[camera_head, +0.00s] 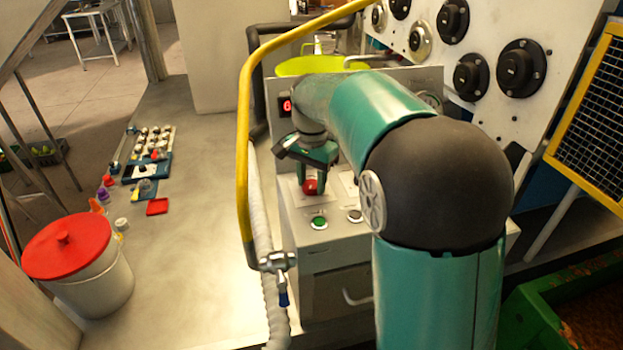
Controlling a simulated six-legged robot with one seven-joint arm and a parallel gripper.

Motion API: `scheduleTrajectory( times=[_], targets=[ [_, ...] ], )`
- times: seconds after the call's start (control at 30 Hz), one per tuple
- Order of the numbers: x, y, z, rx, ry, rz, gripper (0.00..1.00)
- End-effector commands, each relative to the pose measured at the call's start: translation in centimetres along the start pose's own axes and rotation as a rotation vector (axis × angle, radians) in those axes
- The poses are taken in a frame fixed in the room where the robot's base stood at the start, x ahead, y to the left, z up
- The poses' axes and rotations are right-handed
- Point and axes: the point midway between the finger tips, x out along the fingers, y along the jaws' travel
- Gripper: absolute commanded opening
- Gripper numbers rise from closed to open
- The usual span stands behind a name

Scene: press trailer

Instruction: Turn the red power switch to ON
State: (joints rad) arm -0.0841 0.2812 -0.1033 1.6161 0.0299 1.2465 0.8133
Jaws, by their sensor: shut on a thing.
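A red power switch (310,187) sits on the sloping top of a grey control box. My gripper (312,182) points down from the end of my teal arm and is shut on the red switch, with a finger on its near side. The finger partly covers the switch, and its ON/OFF marks are too small to read. A green button (319,222) and a grey button (354,216) lie in front of it on the same panel.
A yellow pipe (243,130) and a ribbed white hose run close to the left of the control box (335,285). A small red display (287,106) is lit behind my gripper. A white bucket with a red lid (68,245) stands at left. Black dials (521,67) fill the right wall.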

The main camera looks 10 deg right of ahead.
Motion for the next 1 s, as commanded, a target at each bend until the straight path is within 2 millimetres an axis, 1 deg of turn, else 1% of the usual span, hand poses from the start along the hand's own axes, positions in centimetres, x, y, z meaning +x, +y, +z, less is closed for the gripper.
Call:
scheduleTrajectory(
  times=[0.2, 0.43, 0.7, 1.0],
  targets=[
    [-0.19, -0.05, -0.03, 0.17, 0.003, -0.003, 0.15],
    [-0.2, -0.04, -0.05, 0.293, 0.002, -0.004, 0.15],
    [-0.22, -0.03, -0.07, 0.352, 0.002, -0.004, 0.15],
    [-0.22, -0.03, -0.07, 0.357, 0.002, -0.004, 0.15]
  ],
)
